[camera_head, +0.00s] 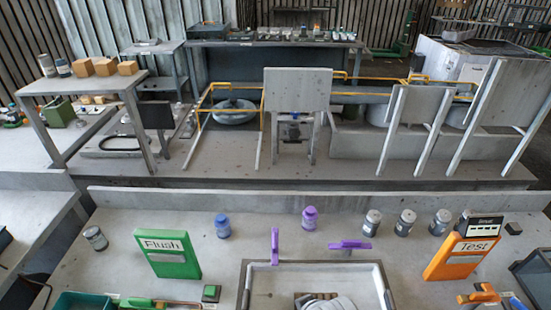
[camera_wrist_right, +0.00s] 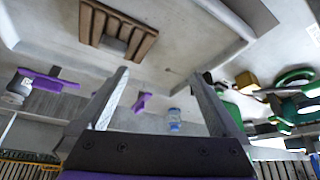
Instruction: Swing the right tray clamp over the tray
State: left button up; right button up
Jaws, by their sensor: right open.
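The tray (camera_head: 310,264) is at the bottom middle of the head view, cut off below. The right tray clamp (camera_head: 349,245) is a purple bar lying sideways just behind the tray's back rim, not across it. The other purple clamp (camera_head: 275,246) is at the back left of the tray, its bar near the rim. In the right wrist view, which looks upside down, the right clamp (camera_wrist_right: 47,80) is at the left and the other clamp (camera_wrist_right: 141,102) is between my fingers' lines of sight. My right gripper (camera_wrist_right: 160,73) is open and empty, touching neither clamp. My left gripper is not in view.
A brown slotted piece (camera_wrist_right: 118,32) lies in the tray. A purple bottle (camera_head: 309,218), a blue bottle (camera_head: 222,226) and several grey cans stand behind the tray. A green Flush box (camera_head: 168,254) is at the left, an orange Test box (camera_head: 462,254) at the right.

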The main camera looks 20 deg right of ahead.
aim_at(349, 246)
jog(key=j+z, duration=0.1)
jog(key=z, duration=0.55)
jog(key=l+z, duration=0.1)
jog(key=z, duration=0.85)
jog(key=i+u, duration=0.2)
jog(key=u, duration=0.25)
jog(key=i+l+u, duration=0.15)
jog(key=u, duration=0.3)
